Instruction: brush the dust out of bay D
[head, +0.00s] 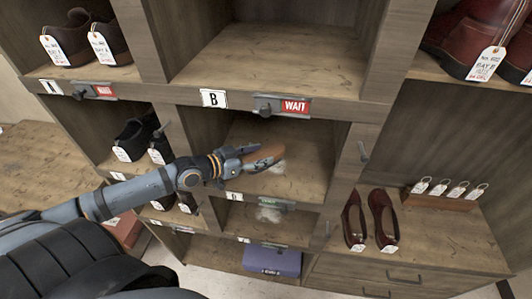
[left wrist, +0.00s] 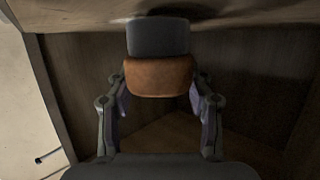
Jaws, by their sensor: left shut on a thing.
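My left gripper (head: 237,161) reaches into the middle bay, whose floor edge carries the D plate (head: 233,196). It is shut on a brush (head: 265,157) with a brown wooden body. In the left wrist view, the brush (left wrist: 160,76) sits between the two fingers, with a dark grey part beyond the brown. A pale dust patch (head: 279,168) lies on the floor of bay D (head: 305,180), right by the brush's far end. I cannot tell whether the bristles touch the floor. My right gripper is not in view.
Bay B (head: 270,65) above is empty, with a red WAIT sign (head: 295,106) on its edge. Another pale patch (head: 268,215) shows in the bay below. Dark shoes (head: 135,140) stand left; maroon shoes (head: 380,220) stand right. A divider (head: 345,165) bounds bay D at right.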

